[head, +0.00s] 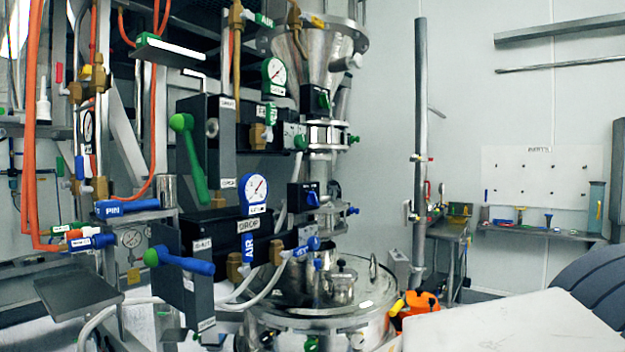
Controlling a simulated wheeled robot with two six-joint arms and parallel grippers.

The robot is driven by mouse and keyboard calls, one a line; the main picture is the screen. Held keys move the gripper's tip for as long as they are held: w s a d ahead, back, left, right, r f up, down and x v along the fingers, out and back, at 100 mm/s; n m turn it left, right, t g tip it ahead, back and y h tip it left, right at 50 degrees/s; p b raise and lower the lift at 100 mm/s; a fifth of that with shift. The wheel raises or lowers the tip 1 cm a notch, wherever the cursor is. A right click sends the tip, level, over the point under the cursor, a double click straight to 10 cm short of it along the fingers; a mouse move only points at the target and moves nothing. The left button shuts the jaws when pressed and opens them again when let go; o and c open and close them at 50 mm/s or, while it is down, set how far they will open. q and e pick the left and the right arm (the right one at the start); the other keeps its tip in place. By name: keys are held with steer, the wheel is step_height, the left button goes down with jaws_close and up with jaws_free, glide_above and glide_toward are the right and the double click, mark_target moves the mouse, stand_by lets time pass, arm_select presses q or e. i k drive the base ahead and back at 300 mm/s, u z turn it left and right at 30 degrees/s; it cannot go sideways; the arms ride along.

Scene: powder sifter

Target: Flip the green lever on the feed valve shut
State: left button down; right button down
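The green lever (194,160) is on the upper dark valve box (222,135), left of centre in the head view. Its thick rounded end is at the top and its handle hangs down, leaning slightly right. The box has a label that reads like SHUT (227,103) near the top and one like OPEN (227,183) near the bottom. The handle's lower end is at about the height of the lower label. Nothing touches the lever. Neither of my grippers shows in the head view.
A blue lever (187,264) with a green end sits on a lower dark box (200,298). Orange hoses (32,130) and brass fittings crowd the left. A steel hopper (313,60) stands behind, above a round steel vessel (320,322). A vertical post (420,100) stands right of centre.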

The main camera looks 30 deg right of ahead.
mark_target(182, 123)
steer(key=k, duration=1.35)
steer(key=z, duration=0.7)
steer(key=i, duration=1.75)
steer(key=u, duration=0.8)
